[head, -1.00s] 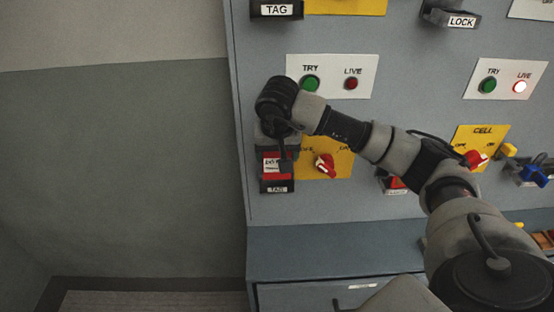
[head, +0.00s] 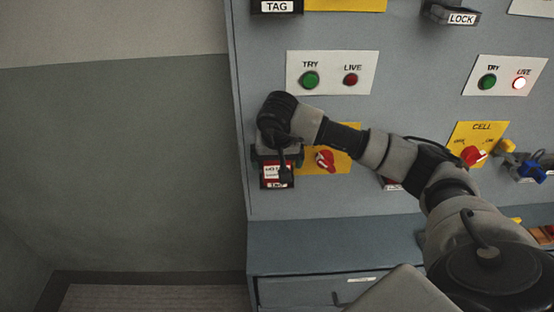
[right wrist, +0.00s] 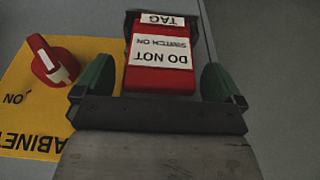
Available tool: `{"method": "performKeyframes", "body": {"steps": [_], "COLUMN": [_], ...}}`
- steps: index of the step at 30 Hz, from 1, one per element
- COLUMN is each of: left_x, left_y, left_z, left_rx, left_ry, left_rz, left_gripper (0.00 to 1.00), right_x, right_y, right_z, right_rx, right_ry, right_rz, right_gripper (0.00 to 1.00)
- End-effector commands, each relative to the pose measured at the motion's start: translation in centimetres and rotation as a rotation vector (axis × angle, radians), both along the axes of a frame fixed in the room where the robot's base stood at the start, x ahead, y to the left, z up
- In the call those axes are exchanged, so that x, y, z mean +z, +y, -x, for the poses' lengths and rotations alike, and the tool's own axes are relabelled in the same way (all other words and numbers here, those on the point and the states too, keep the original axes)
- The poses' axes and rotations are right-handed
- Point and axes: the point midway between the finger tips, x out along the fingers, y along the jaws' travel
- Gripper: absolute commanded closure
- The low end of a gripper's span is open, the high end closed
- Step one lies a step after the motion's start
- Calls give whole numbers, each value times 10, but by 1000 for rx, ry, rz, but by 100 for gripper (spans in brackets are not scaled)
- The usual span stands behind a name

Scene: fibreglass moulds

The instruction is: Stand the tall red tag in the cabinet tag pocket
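The tall red tag (right wrist: 160,77) has a white label reading "DO NOT SWITCH ON", upside down in the right wrist view. In the head view the tag (head: 277,171) looks upright at the cabinet's left edge, partly hidden by my wrist. My right gripper (right wrist: 157,72) is open, with green fingers on either side of the tag and a visible gap at each side. It also shows from behind in the head view (head: 279,156). My left gripper is not in view.
A yellow plate with a red rotary switch (right wrist: 50,62) lies close beside the gripper. Above are a TRY/LIVE panel (head: 331,73) and another TAG holder (head: 277,7). A drawer (head: 312,291) is below. Plain wall (head: 120,170) is at left.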

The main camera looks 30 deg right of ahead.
Motion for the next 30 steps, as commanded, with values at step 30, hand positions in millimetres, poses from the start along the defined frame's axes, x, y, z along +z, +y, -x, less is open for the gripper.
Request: {"method": "performKeyframes", "body": {"steps": [30], "left_x": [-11], "left_y": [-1], "left_z": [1], "left_rx": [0], "left_ry": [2], "left_rz": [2], "left_gripper": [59], "right_x": [119], "right_y": [17], "right_z": [27], "right_rx": [0], "right_ry": [-1], "right_rz": [0], "right_gripper": [1]}}
